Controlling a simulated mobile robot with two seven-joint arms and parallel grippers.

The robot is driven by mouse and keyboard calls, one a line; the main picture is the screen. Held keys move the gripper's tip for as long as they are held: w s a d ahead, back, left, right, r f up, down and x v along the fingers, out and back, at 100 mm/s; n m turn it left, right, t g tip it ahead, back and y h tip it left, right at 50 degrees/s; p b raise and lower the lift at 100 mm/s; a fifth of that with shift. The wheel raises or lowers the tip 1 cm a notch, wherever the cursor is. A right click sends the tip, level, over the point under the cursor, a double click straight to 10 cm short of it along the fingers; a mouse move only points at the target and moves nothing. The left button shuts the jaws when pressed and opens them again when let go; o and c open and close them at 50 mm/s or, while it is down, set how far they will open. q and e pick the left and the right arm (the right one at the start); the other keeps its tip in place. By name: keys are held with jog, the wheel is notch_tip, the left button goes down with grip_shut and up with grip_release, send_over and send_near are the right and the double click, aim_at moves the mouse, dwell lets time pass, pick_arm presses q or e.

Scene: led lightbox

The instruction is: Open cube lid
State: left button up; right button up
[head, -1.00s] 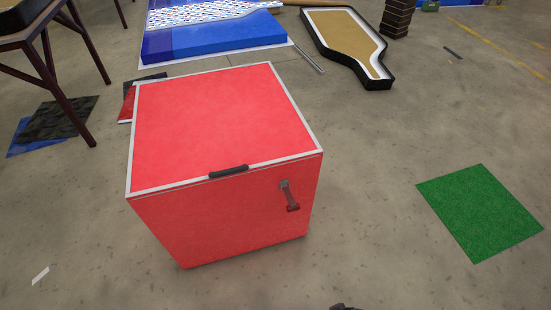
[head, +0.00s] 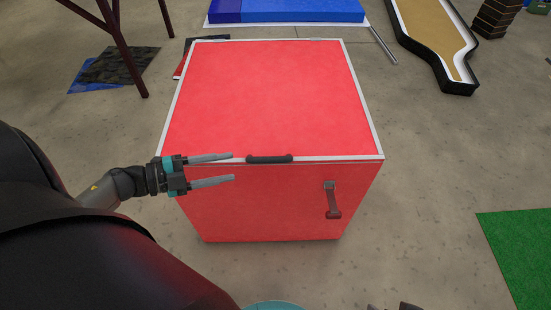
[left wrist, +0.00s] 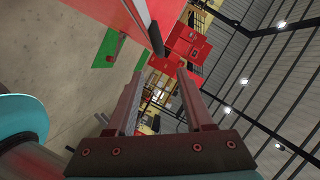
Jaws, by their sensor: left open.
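The red cube (head: 270,205) stands on the floor in the middle of the head view. Its red lid (head: 265,95) has a white rim and lies flat and closed on top. A black handle (head: 269,159) sits at the middle of the lid's front edge. My left gripper (head: 233,168) is open and empty at the front left of the cube. Its fingers point right, with their tips just left of the handle. In the left wrist view, the handle (left wrist: 157,38) shows ahead of the open fingers (left wrist: 160,73).
A green mat (head: 520,250) lies on the floor at right. A blue platform (head: 290,10) and a black-edged sand-coloured tray (head: 435,40) lie behind the cube. A brown-legged table (head: 115,40) stands back left.

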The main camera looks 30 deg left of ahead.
aim_at(260, 162)
pick_arm(q)
jog(key=b+x, duration=0.3)
jog(key=x, duration=0.8)
jog(key=shift+a, duration=0.1)
jog(key=shift+b+x, duration=0.3)
jog(key=shift+x, duration=0.45)
pick_arm(e)
notch_tip(260, 162, up, 8)
jog(key=t, duration=0.1)
jog(key=shift+w, duration=0.25)
jog(key=shift+r, duration=0.1)
pick_arm(q)
grip_shut()
